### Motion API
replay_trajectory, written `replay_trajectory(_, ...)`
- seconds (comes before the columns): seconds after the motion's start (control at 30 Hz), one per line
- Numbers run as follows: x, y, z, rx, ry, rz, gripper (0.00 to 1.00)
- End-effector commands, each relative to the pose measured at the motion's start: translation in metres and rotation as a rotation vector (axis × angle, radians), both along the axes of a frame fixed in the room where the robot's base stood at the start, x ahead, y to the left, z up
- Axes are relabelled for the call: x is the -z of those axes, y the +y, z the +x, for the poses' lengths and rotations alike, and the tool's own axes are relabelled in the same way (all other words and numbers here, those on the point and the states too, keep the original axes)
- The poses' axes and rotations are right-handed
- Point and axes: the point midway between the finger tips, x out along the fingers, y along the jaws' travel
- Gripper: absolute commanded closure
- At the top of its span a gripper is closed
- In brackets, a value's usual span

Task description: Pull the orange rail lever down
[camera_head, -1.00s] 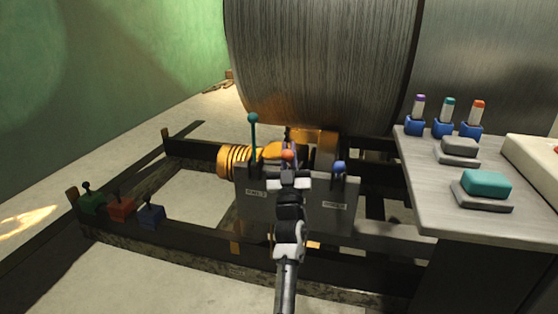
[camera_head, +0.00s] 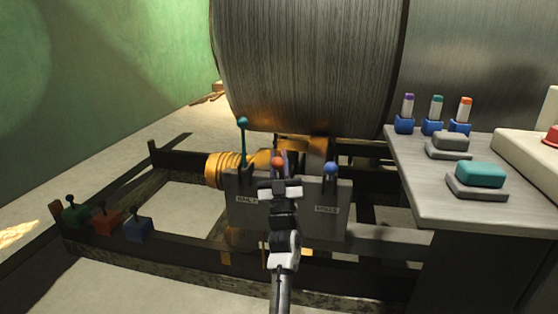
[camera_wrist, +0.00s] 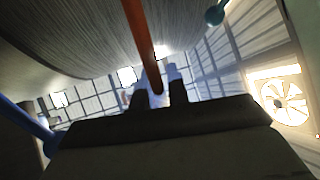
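The orange rail lever shows its ball (camera_head: 278,161) just above my gripper (camera_head: 280,182) in the head view. In the wrist view its orange shaft (camera_wrist: 143,45) runs from the top edge down to the gap between my two dark fingertips (camera_wrist: 159,97). The fingers are apart, with the shaft's far end showing in the gap; I cannot tell whether they touch it. My gripper and arm hide the lever's lower part in the head view. The grey lever panel (camera_head: 240,212) is behind my gripper.
A taller teal lever (camera_head: 243,140) stands left and a short blue lever (camera_head: 331,169) right, both close by. A large drum (camera_head: 305,70) is behind. A side table (camera_head: 440,205) with buttons is at the right. Small green, red and blue lever boxes sit at the left.

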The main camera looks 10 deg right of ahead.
Motion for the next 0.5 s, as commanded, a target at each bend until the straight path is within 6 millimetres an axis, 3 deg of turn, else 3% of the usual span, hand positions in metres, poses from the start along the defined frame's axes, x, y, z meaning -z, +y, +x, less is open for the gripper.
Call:
replay_trajectory(0.1, 0.0, 0.0, 0.0, 0.0, 0.001, 0.0, 0.68)
replay_trajectory(0.37, -0.001, 0.0, 0.001, 0.001, 0.002, 0.001, 0.68)
replay_trajectory(0.5, -0.012, -0.001, 0.001, 0.002, 0.0, 0.001, 0.68)
